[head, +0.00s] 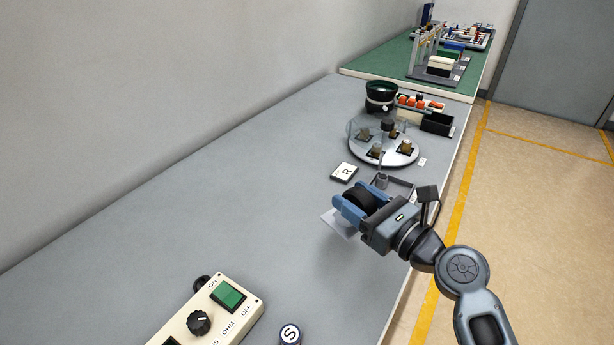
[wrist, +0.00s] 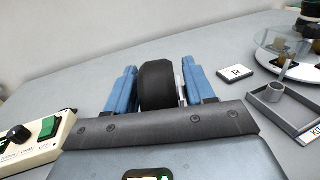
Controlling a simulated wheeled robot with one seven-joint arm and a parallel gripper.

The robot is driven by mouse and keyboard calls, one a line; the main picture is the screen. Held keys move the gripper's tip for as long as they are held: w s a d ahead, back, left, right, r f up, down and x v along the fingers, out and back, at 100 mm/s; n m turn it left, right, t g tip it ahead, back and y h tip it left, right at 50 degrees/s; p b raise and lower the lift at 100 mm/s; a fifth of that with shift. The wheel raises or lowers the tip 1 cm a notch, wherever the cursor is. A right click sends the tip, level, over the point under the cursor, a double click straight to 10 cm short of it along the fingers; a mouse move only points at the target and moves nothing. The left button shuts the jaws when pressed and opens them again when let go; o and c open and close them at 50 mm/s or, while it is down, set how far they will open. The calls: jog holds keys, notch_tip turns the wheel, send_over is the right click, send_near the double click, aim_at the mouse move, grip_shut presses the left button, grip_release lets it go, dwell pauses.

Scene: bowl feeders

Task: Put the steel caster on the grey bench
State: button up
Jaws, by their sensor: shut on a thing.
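My gripper (head: 356,203) is shut on the steel caster (head: 361,200), whose black wheel shows between the blue fingers. In the wrist view the caster (wrist: 158,86) sits upright between the two fingers, with a bit of pale metal at its right side. A light flat plate (head: 338,224) shows under the fingers in the head view. The grey bench (head: 240,210) stretches below and around the gripper. The caster appears held above the bench top, but the exact gap is hard to tell.
A control box (head: 240,297) and a round S piece (head: 290,334) are at the near end. Beyond the gripper are an R tile (head: 344,172), a grey tray (head: 402,188), a round turntable (head: 360,158) and a dark bowl feeder (head: 381,92). The bench's left middle is clear.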

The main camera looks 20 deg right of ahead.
jog(key=s+d+r+n+g+y+b, duration=0.2)
jog(key=s+d+r+n+y+b, duration=0.15)
jog(key=d, duration=0.25)
jog(key=shift+y, duration=0.65)
jog(key=shift+w+a+f+b, duration=0.4)
jog(key=shift+w+a+f, duration=0.35)
jog(key=shift+a+f, duration=1)
jog(key=shift+w+a+f+b, duration=0.45)
jog(key=shift+w+a+f, duration=0.3)
jog(key=shift+a+f, duration=0.9)
jog(key=shift+w+a+f+b, duration=0.4)
jog(key=shift+w+a+f, duration=0.35)
jog(key=shift+a+f, duration=1)
jog(key=shift+d+f, duration=0.25)
jog(key=shift+f, duration=0.05)
jog(key=o, duration=1.5)
jog(key=shift+c, duration=0.2)
jog(key=shift+s+d, duration=0.15)
jog(key=shift+s, duration=0.05)
jog(key=v, duration=1.1)
jog(key=shift+s+d+r, duration=0.2)
jog(key=shift+r, duration=0.1)
